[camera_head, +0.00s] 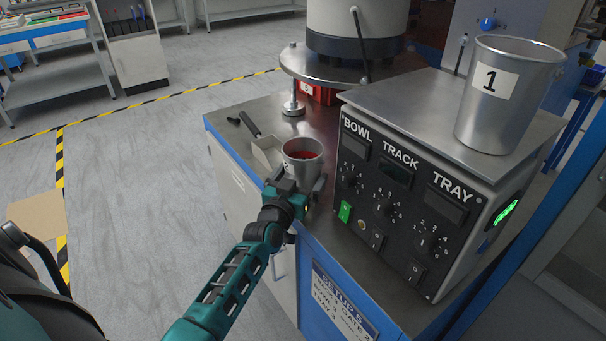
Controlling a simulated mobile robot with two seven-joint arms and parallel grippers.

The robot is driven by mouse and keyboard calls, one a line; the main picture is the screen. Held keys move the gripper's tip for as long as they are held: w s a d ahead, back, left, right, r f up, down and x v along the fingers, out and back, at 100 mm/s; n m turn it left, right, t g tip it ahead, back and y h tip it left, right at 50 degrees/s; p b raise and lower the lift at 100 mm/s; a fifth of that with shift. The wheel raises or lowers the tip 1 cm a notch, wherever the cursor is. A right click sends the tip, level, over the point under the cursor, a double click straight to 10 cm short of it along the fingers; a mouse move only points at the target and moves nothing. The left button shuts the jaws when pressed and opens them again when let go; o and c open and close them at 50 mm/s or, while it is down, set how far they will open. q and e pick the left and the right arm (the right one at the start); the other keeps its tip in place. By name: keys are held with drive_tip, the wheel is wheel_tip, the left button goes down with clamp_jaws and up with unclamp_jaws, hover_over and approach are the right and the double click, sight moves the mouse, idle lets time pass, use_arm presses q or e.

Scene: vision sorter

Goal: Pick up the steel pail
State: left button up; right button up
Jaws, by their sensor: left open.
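A small steel pail (303,165) with red contents stands on the steel worktop, near its left front edge. My left gripper (298,190) is at the near side of this pail, with its fingers low beside the pail's wall. It is open; the gripper hides the pail's lower part, and I cannot tell whether the fingers touch it. A larger steel pail (505,108) with a label "1" stands upright on top of the control box at the right. My right gripper is not in view.
The control box (400,190), marked BOWL, TRACK and TRAY, stands close to the right of the small pail. A scoop (266,150) with a dark handle lies just left of it. A round machine base (350,72) stands behind.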

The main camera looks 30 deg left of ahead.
use_arm(q)
drive_tip(key=shift+w, duration=0.1)
drive_tip(key=c, duration=1.4)
drive_tip(key=shift+a+r, duration=0.1)
drive_tip(key=shift+r, duration=0.1)
drive_tip(key=shift+c, duration=0.2)
